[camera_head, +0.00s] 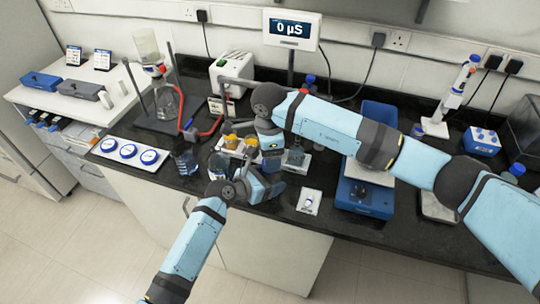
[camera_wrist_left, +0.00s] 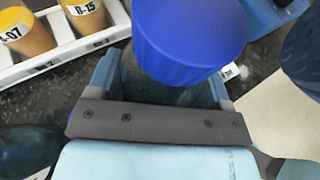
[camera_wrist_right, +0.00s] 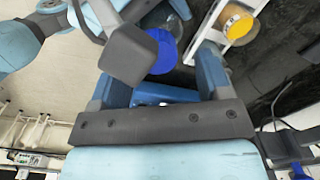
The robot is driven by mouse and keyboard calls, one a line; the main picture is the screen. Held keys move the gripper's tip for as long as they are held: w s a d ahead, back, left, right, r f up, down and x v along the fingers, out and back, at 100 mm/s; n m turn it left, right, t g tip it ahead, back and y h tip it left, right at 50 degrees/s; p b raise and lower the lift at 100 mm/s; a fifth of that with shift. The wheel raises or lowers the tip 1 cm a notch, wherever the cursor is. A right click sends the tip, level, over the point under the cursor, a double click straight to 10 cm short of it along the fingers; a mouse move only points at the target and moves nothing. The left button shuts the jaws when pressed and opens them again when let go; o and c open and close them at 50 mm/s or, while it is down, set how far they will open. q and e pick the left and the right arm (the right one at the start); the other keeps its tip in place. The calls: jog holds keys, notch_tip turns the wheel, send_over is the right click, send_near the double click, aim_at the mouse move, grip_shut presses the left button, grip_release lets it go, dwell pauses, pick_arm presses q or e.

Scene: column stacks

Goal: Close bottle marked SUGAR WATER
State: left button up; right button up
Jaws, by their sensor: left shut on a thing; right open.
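In the left wrist view a bottle (camera_wrist_left: 160,92) with a wide blue cap (camera_wrist_left: 190,42) at its top stands between my left fingers. My left gripper (camera_wrist_left: 163,80) is shut on this bottle below the cap. Its label is hidden, so I cannot read SUGAR WATER, nor tell how tight the cap sits. In the head view the left gripper (camera_head: 262,183) is at the bench's front edge. My right gripper (camera_head: 271,148) is just above and beside it, partly hidden by its own arm. In the right wrist view the right gripper (camera_wrist_right: 158,75) is open, and a blue cap (camera_wrist_right: 163,50) shows beyond its fingers.
A white rack (camera_wrist_left: 62,40) with yellow vials stands close beside the held bottle. A blue instrument (camera_head: 375,203) stands to the right.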

aim_at(270, 178)
notch_tip(270, 178, up, 3)
jog(key=shift+f, duration=0.2)
jog(key=shift+r+n, duration=0.7)
jog(key=shift+s+r+n, duration=0.15)
jog(key=shift+r+n, duration=0.6)
jog(key=shift+n, duration=0.25)
jog(key=shift+f, duration=4.05)
